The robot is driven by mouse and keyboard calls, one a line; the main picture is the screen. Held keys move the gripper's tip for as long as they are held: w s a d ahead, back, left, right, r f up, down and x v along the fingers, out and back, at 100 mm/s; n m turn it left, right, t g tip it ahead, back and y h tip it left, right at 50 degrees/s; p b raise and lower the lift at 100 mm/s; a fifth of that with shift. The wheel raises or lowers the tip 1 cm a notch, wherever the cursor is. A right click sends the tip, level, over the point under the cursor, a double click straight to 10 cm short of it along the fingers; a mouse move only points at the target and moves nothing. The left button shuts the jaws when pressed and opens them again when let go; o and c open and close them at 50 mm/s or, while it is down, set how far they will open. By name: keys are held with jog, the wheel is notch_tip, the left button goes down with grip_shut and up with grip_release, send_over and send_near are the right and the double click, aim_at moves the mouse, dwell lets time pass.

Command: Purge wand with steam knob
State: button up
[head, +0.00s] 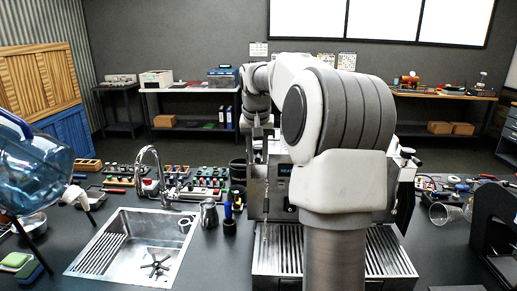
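The espresso machine (281,190) stands on the dark counter in the head view, mostly hidden behind my arm. A thin metal steam wand (265,215) seems to hang at its left front, above the drip tray (274,255). My gripper (258,132) is at the machine's upper left corner, pointing down. Its fingers are small and dark here, so I cannot tell whether they are open or touch anything. I cannot make out the steam knob. A dark knob-like part (407,151) shows at the machine's upper right, but I cannot tell what it is.
Further left are a sink (128,262) with a tall faucet (150,158) and a blue water jug (35,170). A clear cup (444,212) lies at right.

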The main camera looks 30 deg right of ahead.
jog(key=d+n+y+p, duration=0.4)
jog(key=d+n+p, duration=0.3)
jog(key=n, duration=0.8)
jog(key=shift+d, duration=0.7)
dwell(0.8)
dwell(1.9)
